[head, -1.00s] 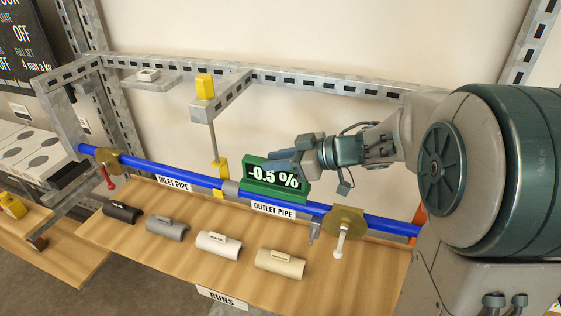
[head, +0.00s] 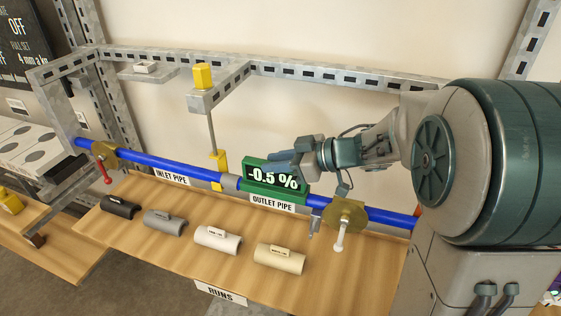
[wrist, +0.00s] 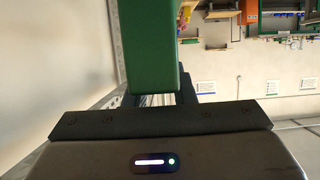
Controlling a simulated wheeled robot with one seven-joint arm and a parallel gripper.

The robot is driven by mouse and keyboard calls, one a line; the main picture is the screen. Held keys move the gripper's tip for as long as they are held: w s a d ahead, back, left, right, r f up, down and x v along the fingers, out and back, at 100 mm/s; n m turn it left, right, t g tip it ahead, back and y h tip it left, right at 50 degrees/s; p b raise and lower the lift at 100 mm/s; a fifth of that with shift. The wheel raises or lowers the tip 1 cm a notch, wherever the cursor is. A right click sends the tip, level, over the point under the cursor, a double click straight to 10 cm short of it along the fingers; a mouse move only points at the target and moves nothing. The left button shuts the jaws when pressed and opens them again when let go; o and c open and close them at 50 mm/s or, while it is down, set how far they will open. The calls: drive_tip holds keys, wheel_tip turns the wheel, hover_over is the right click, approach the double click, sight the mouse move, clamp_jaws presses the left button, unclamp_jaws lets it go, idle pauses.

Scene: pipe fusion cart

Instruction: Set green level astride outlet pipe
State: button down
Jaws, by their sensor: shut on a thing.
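The green level (head: 272,193) reads -0.5 % on its dark display. It lies lengthwise along the blue outlet pipe (head: 380,215), just right of the grey coupling (head: 230,182), and covers part of the pipe. Its base looks down at the pipe, but I cannot tell whether it bears on it. My gripper (head: 290,163) is shut on the level from behind, near its top right. In the wrist view the level's green side (wrist: 150,50) rises between the jaws; its underside is hidden. The OUTLET PIPE label (head: 272,203) shows just below the level.
A brass clamp (head: 344,214) with a white handle holds the pipe to the right. A yellow-ended vertical rod (head: 213,135) stands left of the level. Several half-shells, including a cream one (head: 280,258), lie on the wooden shelf (head: 340,275). A metal rail (head: 330,75) runs behind.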

drive_tip(key=c, duration=1.1)
unclamp_jaws()
drive_tip(key=shift+d, duration=0.1)
